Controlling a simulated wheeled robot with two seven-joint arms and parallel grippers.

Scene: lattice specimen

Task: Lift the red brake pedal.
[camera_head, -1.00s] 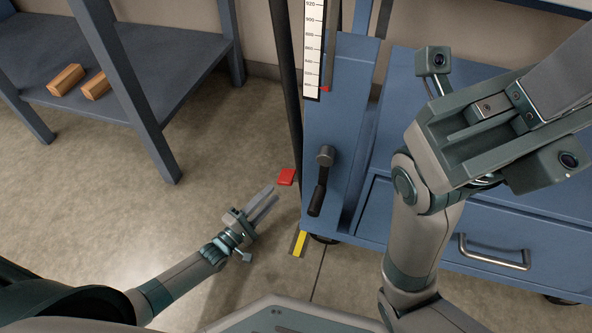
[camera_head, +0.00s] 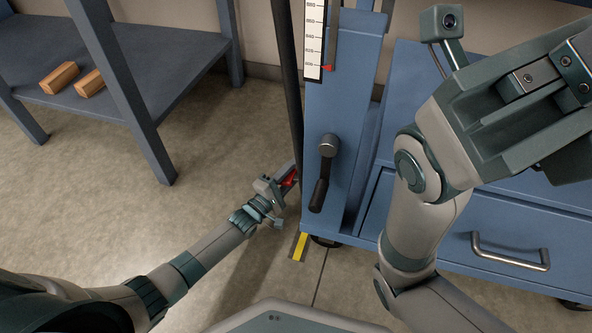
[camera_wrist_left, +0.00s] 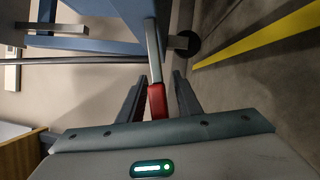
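The red brake pedal (camera_head: 289,179) sits low beside the left side of the blue cart in the head view, mostly hidden by my left gripper (camera_head: 284,182). In the left wrist view the pedal (camera_wrist_left: 157,101) is a red pad on a grey metal arm (camera_wrist_left: 154,50). It lies between the two dark fingers of my left gripper (camera_wrist_left: 158,84). Gaps show on both sides of the pad, so the fingers are open around it. My right arm is raised at the upper right of the head view; its fingertips cannot be made out.
The blue cart (camera_head: 335,105) carries a scale (camera_head: 314,40), a dark-handled crank (camera_head: 324,175) and a drawer handle (camera_head: 510,252). A dark post (camera_head: 285,70) stands beside it. A yellow floor strip (camera_head: 300,246) lies below. A shelf (camera_head: 140,60) at left holds two wooden blocks.

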